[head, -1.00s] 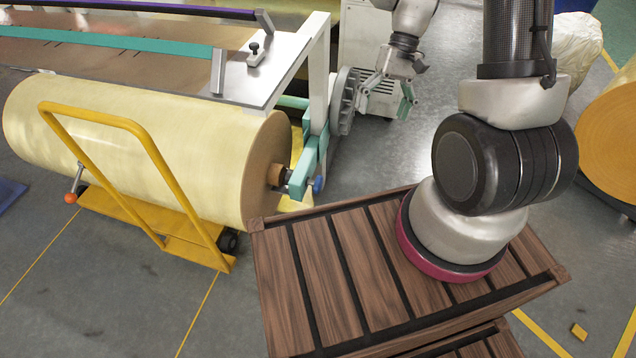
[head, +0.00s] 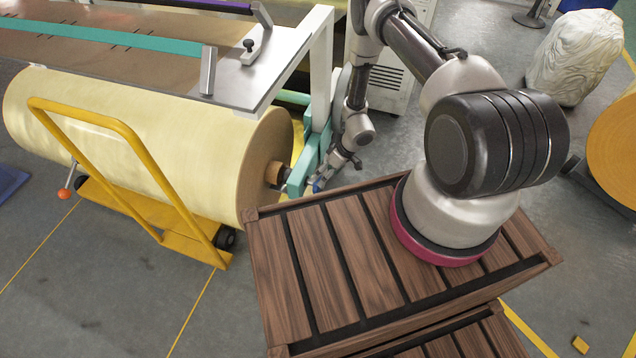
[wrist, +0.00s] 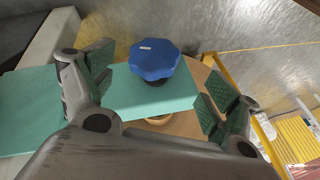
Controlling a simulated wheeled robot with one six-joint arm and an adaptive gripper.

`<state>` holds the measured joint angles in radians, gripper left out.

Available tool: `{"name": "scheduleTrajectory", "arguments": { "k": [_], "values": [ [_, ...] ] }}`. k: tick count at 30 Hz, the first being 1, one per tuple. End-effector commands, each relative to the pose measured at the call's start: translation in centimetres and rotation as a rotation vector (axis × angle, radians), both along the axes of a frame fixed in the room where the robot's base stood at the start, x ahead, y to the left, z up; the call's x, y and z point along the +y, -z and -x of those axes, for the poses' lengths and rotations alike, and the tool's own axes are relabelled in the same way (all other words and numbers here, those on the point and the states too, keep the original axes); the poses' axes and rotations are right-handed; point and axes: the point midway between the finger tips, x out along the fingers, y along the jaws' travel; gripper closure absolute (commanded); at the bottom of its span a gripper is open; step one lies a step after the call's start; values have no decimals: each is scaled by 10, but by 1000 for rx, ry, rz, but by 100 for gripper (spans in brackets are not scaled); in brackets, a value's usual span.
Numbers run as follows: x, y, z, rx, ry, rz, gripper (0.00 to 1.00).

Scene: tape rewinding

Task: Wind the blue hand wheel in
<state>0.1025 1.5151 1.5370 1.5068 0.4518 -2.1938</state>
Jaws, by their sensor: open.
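The blue hand wheel (wrist: 155,60) is a lobed knob with a small white mark on its face, standing out from the teal bracket (wrist: 150,98) in the wrist view. My gripper (wrist: 155,88) is open, one finger to the left of the wheel and one to the right, and neither touches it. In the head view my gripper (head: 326,180) is low beside the teal bracket at the roll's end. Only a small bit of the blue wheel (head: 318,186) shows there, mostly hidden by the gripper.
A large yellow roll (head: 130,140) with a brown core (head: 274,173) lies beside the bracket. A yellow trolley (head: 185,240) stands in front of it. The machine's white frame post (head: 320,70) rises close to my arm. My wooden-slatted base is just to the right.

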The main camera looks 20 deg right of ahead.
Motion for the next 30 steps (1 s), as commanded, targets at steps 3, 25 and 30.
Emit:
{"name": "scheduleTrajectory", "arguments": {
  "k": [3, 25, 30],
  "values": [
    [-4, 3, -4, -81, -136, 48, 12],
    [24, 72, -12, -140, -273, 71, 12],
    [25, 75, -12, -140, -273, 71, 12]
  ]
}}
